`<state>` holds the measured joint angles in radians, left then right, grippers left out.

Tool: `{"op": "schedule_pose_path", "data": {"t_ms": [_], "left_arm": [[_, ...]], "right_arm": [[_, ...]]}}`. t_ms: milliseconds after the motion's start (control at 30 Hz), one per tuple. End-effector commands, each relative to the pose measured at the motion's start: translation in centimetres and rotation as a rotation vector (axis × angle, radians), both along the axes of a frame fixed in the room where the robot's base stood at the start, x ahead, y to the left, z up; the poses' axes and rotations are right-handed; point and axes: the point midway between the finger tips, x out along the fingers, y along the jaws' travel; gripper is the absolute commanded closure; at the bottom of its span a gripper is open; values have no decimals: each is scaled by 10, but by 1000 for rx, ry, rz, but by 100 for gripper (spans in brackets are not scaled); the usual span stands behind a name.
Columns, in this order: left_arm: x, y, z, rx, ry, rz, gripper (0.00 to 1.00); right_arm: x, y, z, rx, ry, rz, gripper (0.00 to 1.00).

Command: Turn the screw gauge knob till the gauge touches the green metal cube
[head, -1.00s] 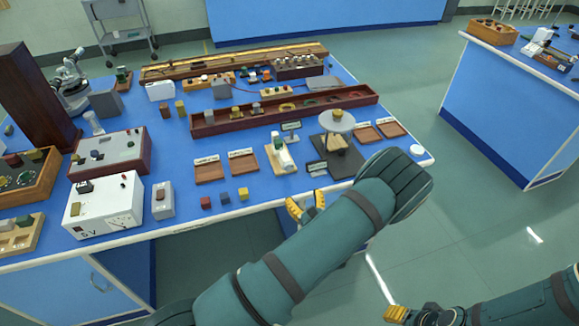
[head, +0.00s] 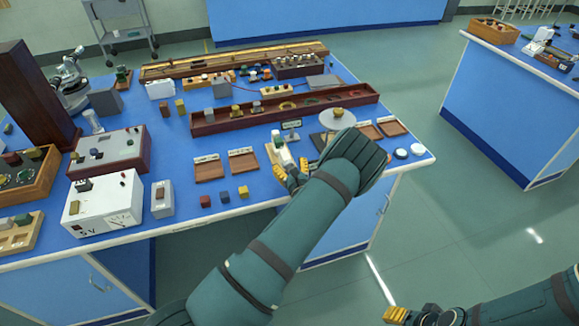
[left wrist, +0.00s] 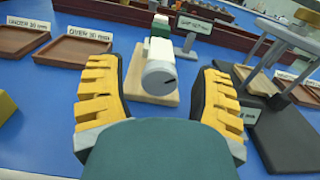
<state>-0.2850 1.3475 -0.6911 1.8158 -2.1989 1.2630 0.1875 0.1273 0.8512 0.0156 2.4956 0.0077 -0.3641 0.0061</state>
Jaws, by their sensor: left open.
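The screw gauge (head: 281,151) stands on a small wooden base near the front edge of the blue bench. In the left wrist view its pale round knob (left wrist: 158,78) faces me, with a dark mark on its end. A green block (left wrist: 160,26) shows at the gauge's far end; I cannot tell whether the gauge touches it. My left gripper (head: 291,177) is open, its yellow fingers to either side of the knob and apart from it; the fingers also show in the left wrist view (left wrist: 160,103). My right gripper (head: 398,314) is partly in view at the bottom, away from the bench.
Wooden trays (head: 209,169) lie left of the gauge, and red, blue and yellow cubes (head: 224,197) sit near the front edge. A stand with a round plate (head: 337,119) is close on the right. A long wooden box (head: 220,124) lies behind.

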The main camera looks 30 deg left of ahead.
Motion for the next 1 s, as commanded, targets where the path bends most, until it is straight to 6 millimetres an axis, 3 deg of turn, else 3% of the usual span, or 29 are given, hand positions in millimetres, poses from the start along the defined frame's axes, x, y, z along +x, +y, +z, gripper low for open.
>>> {"op": "schedule_pose_path", "data": {"t_ms": [233, 400, 433, 1000], "left_arm": [[0, 0, 0, 0, 0, 0, 32], [0, 0, 0, 0, 0, 0, 92], [0, 0, 0, 0, 0, 0, 100], [1, 0, 2, 98, 108, 0, 100]], "right_arm": [[0, 0, 0, 0, 0, 0, 53], [0, 0, 0, 0, 0, 0, 53], [0, 0, 0, 0, 0, 0, 53], [2, 0, 6, -1, -4, -4, 53]]}}
